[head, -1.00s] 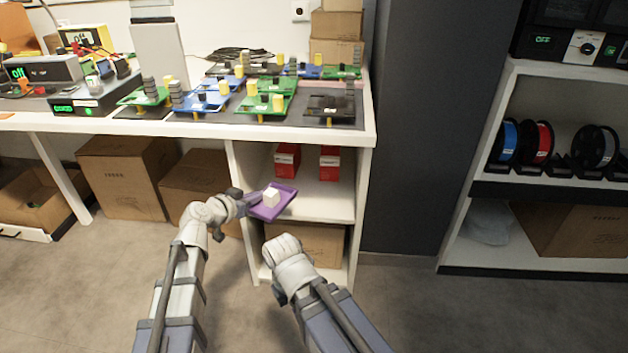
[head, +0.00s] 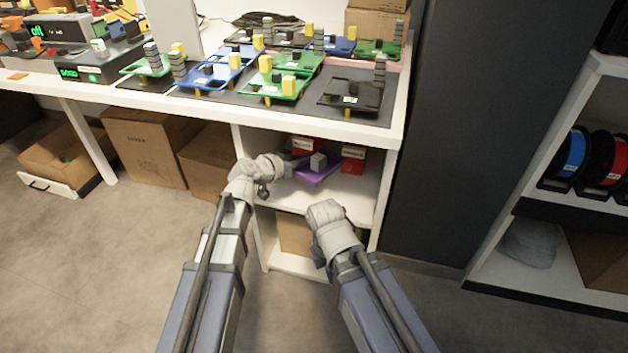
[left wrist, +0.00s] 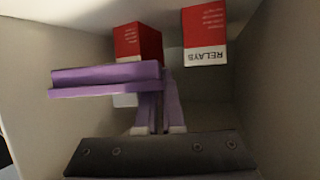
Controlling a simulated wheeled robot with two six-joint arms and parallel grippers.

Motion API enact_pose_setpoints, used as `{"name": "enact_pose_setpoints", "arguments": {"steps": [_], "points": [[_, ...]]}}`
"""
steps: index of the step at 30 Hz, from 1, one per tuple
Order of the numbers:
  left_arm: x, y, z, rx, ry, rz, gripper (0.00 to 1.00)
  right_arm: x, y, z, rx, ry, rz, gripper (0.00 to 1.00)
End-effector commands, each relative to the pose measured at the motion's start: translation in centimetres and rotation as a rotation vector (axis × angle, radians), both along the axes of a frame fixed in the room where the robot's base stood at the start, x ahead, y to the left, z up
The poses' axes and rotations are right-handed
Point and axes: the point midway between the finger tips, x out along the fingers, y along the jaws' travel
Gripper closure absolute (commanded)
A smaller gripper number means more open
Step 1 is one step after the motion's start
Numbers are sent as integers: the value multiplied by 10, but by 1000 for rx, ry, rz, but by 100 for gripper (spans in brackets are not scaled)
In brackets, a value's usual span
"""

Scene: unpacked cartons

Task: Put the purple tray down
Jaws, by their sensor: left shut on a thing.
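The purple tray (head: 320,175) is inside the upper compartment of the white shelf unit (head: 335,195) under the bench, in front of the red boxes. A small pale cube (head: 318,161) sits on it. My left gripper (head: 297,163) is shut on the tray's left side. In the left wrist view, which is upside down, the tray (left wrist: 105,80) shows edge-on beside the fingers, with part of the cube (left wrist: 124,100) showing. I cannot tell whether the tray touches the shelf board. My right arm's end is in front of the shelf unit; its fingers are hidden.
Two red boxes stand behind the tray, one labelled RELAYS (left wrist: 205,38), the other beside it (left wrist: 138,42). The bench top (head: 290,118) with circuit boards overhangs the compartment. A dark pillar (head: 480,130) stands to the right. Cartons (head: 145,148) are at the left.

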Motion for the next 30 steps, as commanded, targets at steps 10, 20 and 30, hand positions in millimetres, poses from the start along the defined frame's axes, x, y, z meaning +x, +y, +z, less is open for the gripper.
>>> {"name": "enact_pose_setpoints", "arguments": {"steps": [10,20,30], "points": [[0,0,-54,0,0,0,100,1,0,-54,1,-3,-1,100],[0,0,-63,0,0,0,100,1,0,-63,1,-4,-1,100],[0,0,-91,0,0,0,100,1,0,-92,1,-4,-1,100]]}}
